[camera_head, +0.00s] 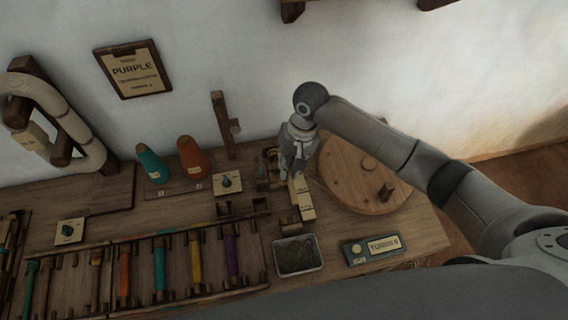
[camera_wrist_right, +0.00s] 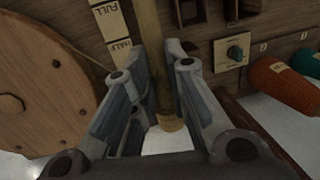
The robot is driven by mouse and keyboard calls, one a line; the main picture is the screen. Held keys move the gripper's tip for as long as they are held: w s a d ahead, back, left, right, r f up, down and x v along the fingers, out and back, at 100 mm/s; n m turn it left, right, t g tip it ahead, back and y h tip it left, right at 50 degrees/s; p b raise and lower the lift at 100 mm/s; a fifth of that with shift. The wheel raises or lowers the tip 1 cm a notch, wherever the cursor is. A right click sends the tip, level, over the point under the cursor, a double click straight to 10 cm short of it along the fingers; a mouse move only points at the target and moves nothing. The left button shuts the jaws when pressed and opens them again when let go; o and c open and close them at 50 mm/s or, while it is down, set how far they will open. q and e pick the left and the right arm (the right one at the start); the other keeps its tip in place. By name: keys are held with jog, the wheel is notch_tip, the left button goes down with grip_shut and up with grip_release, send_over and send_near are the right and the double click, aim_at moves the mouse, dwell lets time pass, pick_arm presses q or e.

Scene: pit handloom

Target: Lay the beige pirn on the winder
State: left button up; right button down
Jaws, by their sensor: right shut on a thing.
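My right gripper (camera_head: 296,163) is over the back of the bench, just left of the big round wooden wheel (camera_head: 352,190). In the wrist view the right gripper (camera_wrist_right: 156,70) is shut on the beige pirn (camera_wrist_right: 148,30), a slim pale rod running between its fingers with a wider end (camera_wrist_right: 171,123). In the head view the gripper mostly hides the pirn. The wheel seems to belong to the winder; a small dark wooden stand (camera_head: 264,172) is beside the gripper. Whether the pirn touches the winder cannot be told. My left gripper is not in view.
A gauge strip marked FULL and HALF (camera_head: 304,199) lies below the gripper. A metal tray (camera_head: 298,255) and a labelled box (camera_head: 372,248) are at the front. Orange (camera_head: 193,158) and teal (camera_head: 152,164) cones stand left, behind a rack of coloured pirns (camera_head: 159,267).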

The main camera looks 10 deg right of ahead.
jog(key=shift+w+a+f+p, duration=0.15)
jog(key=shift+a+f, duration=0.1)
jog(key=shift+f, duration=0.25)
jog(key=shift+w+a+f+p, duration=0.1)
jog(key=shift+a+f+p, duration=0.1)
jog(key=shift+f, duration=0.3)
jog(key=shift+a+f, duration=0.1)
jog(key=shift+f, duration=0.3)
jog(key=shift+f+b, duration=0.6)
jog(key=shift+b, duration=0.15)
notch_tip(320, 180, down, 5)
jog(key=b, duration=0.5)
pick_arm(q)
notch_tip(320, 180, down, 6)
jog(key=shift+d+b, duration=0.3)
jog(key=shift+b, duration=0.15)
pick_arm(e)
jog(key=shift+f, duration=1.5)
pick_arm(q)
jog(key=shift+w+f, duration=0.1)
pick_arm(e)
jog(key=c, duration=1.3)
grip_release()
jog(key=shift+c, duration=0.2)
